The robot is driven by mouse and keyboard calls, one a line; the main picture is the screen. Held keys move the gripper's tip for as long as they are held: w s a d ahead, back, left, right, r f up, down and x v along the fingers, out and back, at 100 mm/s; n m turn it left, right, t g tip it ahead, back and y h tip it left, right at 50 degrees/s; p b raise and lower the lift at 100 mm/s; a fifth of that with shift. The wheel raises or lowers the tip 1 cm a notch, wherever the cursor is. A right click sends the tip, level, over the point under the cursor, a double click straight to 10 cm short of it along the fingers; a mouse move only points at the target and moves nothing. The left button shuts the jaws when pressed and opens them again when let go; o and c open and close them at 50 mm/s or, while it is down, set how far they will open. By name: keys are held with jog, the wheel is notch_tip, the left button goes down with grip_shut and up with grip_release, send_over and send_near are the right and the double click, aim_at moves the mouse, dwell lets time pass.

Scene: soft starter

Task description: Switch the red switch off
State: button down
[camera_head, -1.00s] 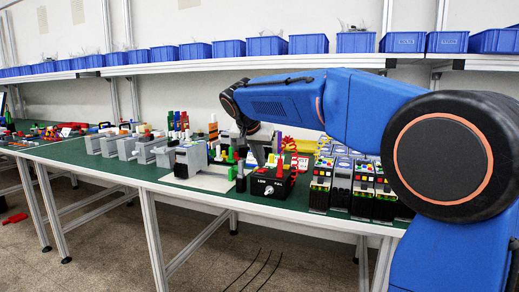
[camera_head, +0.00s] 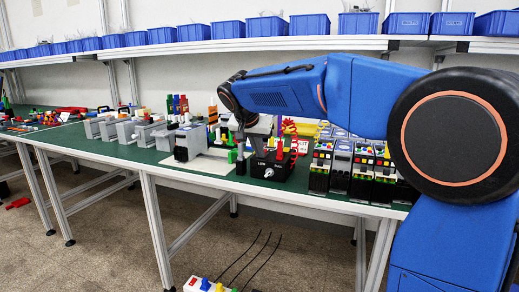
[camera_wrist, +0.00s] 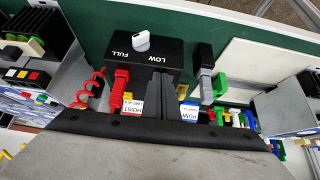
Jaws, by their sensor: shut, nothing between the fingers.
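The red switch (camera_wrist: 119,83) shows in the wrist view as a red upright piece beside a black box (camera_wrist: 145,50) with a white knob and the words LOW and FULL. A tag reading HOIST sits close to it. In the head view a red upright piece (camera_head: 279,150) stands at the box. My gripper (camera_wrist: 163,82) is shut and empty, with its dark fingertips over the box's near edge, to the right of the red switch in the wrist view. I cannot tell whether the fingers touch anything. In the head view my gripper (camera_head: 262,151) partly covers the box.
In the wrist view a grey and black upright piece (camera_wrist: 206,75) stands right of the fingers, and a coiled red cord (camera_wrist: 90,87) lies left. Modules with coloured buttons (camera_head: 321,165) stand right of the box in the head view. Grey machines (camera_head: 190,140) stand left.

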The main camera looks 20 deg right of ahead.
jog(key=shift+r, duration=0.15)
jog(key=shift+r, duration=0.65)
